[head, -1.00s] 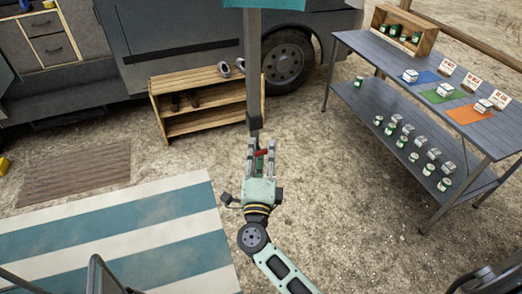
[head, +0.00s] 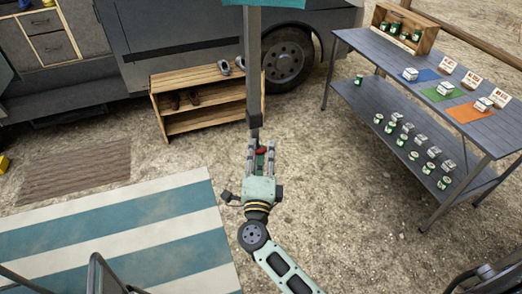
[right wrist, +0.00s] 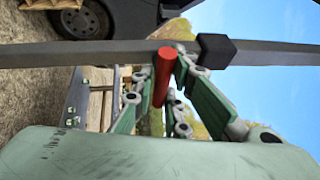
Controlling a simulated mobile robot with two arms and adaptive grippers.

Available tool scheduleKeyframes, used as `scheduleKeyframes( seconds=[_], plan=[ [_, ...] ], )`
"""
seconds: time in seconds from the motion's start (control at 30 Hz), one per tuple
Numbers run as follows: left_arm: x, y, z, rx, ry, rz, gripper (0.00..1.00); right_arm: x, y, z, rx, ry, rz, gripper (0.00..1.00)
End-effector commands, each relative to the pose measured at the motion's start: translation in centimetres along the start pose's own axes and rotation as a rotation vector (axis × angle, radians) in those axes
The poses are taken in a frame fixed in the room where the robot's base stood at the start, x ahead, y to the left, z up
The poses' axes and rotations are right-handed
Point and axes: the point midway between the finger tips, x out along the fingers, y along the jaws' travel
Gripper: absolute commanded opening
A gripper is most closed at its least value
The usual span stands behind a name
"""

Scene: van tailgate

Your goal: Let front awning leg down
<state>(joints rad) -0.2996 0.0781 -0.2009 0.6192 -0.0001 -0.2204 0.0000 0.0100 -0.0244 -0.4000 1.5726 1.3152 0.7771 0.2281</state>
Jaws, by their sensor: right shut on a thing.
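The front awning leg (head: 253,75) is a grey post that hangs from the teal awning edge (head: 264,3) at the top of the head view. A dark collar (head: 255,133) sits low on it. The leg also crosses the right wrist view (right wrist: 100,53), with its black collar (right wrist: 216,51). A red handle (right wrist: 165,76) sticks out beside the collar. My right gripper (head: 261,147) is shut on this red handle, its fingers on both sides of it. The leg's foot is hidden behind the gripper in the head view. My left gripper does not show.
A wooden shoe rack (head: 207,100) stands by the van (head: 190,45), left of the leg. A grey table (head: 433,95) with jars and cards is at the right. A striped mat (head: 120,240) lies at the lower left. The gravel between is clear.

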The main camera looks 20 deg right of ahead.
Motion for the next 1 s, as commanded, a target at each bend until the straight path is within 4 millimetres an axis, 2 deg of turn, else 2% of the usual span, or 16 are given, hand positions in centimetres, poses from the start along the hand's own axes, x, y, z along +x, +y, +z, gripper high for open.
scheduleKeyframes(
  seconds=[0.07,0.17,0.7,0.83,1.0],
  plan=[
    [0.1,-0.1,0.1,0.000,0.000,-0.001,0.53,0.0,-0.1,0.1,0.009,-0.001,-0.003,0.00],
    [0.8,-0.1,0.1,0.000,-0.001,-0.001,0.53,-0.1,0.7,0.0,0.010,0.000,-0.002,0.00],
    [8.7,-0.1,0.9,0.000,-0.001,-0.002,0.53,-1.9,10.3,-0.6,0.011,-0.001,0.001,0.00],
    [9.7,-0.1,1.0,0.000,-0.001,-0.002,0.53,-2.1,11.4,-0.7,0.012,-0.001,0.000,0.00],
    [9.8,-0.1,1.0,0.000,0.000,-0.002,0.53,-2.1,11.6,-0.7,0.013,-0.002,-0.001,0.00]
  ],
)
